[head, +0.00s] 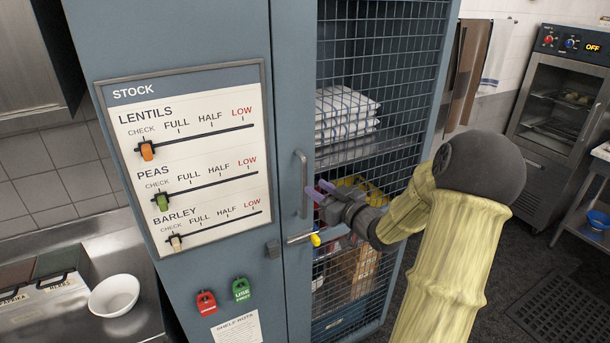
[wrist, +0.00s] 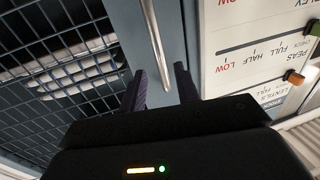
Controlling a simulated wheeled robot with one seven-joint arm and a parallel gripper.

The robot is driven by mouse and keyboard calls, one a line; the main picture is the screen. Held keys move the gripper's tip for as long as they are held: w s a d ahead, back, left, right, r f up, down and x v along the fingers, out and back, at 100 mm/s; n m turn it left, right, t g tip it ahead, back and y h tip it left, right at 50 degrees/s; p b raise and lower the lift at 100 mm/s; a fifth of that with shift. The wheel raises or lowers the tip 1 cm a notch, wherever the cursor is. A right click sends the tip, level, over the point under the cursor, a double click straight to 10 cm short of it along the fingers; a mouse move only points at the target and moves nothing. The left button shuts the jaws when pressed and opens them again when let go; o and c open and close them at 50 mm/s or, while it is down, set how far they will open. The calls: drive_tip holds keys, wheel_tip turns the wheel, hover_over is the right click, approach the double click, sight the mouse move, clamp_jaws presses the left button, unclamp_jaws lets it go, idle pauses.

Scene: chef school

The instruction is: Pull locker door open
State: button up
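The locker door (head: 295,110) is a blue-grey frame with dark wire mesh, and it looks closed. Its vertical metal bar handle (head: 303,184) is on the door's left stile. Below the handle is a metal bolt (head: 297,239) with a yellow tip, beside a small grey block. My gripper (head: 320,190) is just right of the handle, its purple-grey fingers pointing at the door. In the wrist view, my gripper (wrist: 161,78) has its fingers apart, and the handle (wrist: 154,45) lines up between them. I cannot tell whether either finger touches it.
A stock board (head: 190,150) with sliders is on the panel left of the door. Red and green tags (head: 206,303) hang below it. Folded striped towels (head: 345,110) show behind the mesh. A white bowl (head: 114,296) sits on the left counter. An oven (head: 560,110) stands at right.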

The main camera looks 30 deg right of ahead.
sight(306, 181)
drive_tip(key=p+x, duration=0.1)
drive_tip(key=x, duration=0.4)
drive_tip(key=shift+w+a+r+p, duration=0.1)
drive_tip(key=shift+w+a+p, duration=0.1)
drive_tip(key=shift+p, duration=0.2)
drive_tip(key=shift+w, duration=0.45)
drive_tip(key=shift+c, duration=0.4)
clamp_jaws()
